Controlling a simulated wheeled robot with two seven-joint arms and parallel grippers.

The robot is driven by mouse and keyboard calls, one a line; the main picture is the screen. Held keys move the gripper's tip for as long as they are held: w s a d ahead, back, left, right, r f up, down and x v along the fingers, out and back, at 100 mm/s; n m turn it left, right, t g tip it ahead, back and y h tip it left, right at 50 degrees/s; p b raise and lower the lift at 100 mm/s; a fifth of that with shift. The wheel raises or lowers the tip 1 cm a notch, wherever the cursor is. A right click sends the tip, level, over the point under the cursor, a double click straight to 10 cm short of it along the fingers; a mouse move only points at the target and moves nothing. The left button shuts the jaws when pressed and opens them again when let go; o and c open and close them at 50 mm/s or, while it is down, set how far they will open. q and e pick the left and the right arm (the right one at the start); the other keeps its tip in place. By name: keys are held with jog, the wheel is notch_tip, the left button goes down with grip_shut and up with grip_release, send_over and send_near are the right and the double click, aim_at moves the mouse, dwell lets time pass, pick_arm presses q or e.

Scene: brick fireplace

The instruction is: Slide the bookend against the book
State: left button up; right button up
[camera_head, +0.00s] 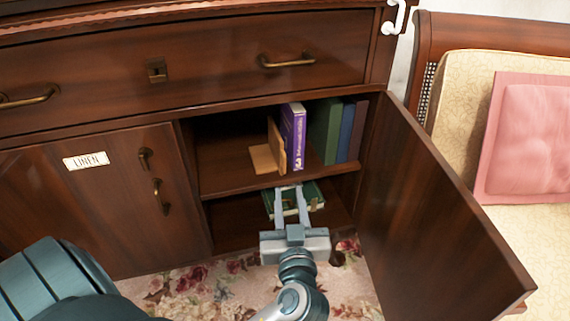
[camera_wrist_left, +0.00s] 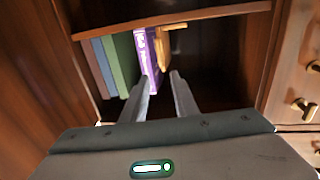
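A tan wooden bookend (camera_head: 263,159) stands on the cabinet's upper shelf, its flat foot toward the left and its upright plate facing a purple book (camera_head: 297,135). A narrow gap seems to show between plate and book at the front; I cannot tell if they touch further back. The left wrist view, which looks inverted, shows the bookend (camera_wrist_left: 174,40) right of the purple book (camera_wrist_left: 147,55). My left gripper (camera_head: 289,189) is open and empty in front of the cabinet, its fingertips near the shelf's front edge. My right gripper is out of view.
Green and blue books (camera_head: 325,130) stand right of the purple book. The open cabinet door (camera_head: 440,205) bounds the right side. A green object (camera_head: 313,195) lies in the lower compartment behind my fingers. The upper shelf is clear left of the bookend.

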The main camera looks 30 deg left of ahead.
aim_at(284, 160)
pick_arm(q)
jog(key=b+x, duration=0.1)
jog(key=x, duration=1.1)
jog(key=shift+s, duration=0.1)
jog(key=shift+c, duration=0.7)
grip_shut()
